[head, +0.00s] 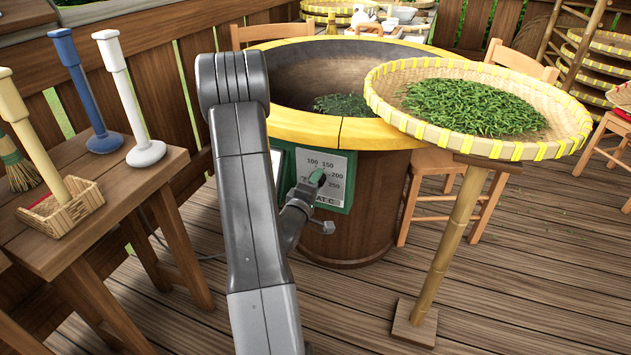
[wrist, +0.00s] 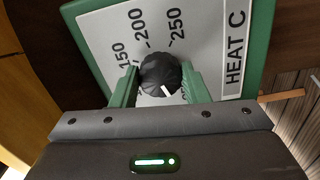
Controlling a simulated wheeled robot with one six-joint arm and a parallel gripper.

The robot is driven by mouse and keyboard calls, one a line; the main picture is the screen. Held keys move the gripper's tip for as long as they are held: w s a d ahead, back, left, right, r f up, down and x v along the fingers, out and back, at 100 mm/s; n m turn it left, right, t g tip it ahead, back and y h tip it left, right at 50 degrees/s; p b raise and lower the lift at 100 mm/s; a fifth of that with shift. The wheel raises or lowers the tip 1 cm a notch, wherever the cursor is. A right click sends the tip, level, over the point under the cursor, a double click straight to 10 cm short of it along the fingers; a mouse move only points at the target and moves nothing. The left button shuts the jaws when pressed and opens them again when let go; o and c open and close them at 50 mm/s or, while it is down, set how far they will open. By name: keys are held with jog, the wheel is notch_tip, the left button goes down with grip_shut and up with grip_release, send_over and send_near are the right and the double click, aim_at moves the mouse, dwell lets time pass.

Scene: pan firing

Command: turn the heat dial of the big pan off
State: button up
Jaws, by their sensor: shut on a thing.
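The heat dial (wrist: 160,74) is a round black knob on a white, green-edged panel marked HEAT C (wrist: 232,50). In the wrist view its white pointer line points down and to the right, away from the 150, 200 and 250 marks. A mark near the pointer is partly hidden by my finger and I cannot read it. My gripper (wrist: 158,86) is shut on the dial, one green finger on each side. In the head view the panel (head: 336,196) is on the front of the big pan (head: 378,135), and my gripper covers most of the dial.
A bamboo tray of green leaves (head: 470,107) on a post (head: 448,245) stands close on the right. A wooden table (head: 110,205) with blue and white posts is on the left. Leaves (head: 345,105) lie inside the pan.

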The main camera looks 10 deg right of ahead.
jog(key=shift+n+p, duration=0.5)
jog(key=shift+n, duration=1.1)
jog(key=o, duration=1)
jog(key=shift+c, duration=0.2)
jog(key=p+v, duration=0.1)
jog(key=v, duration=1.3)
jog(key=shift+w, duration=0.1)
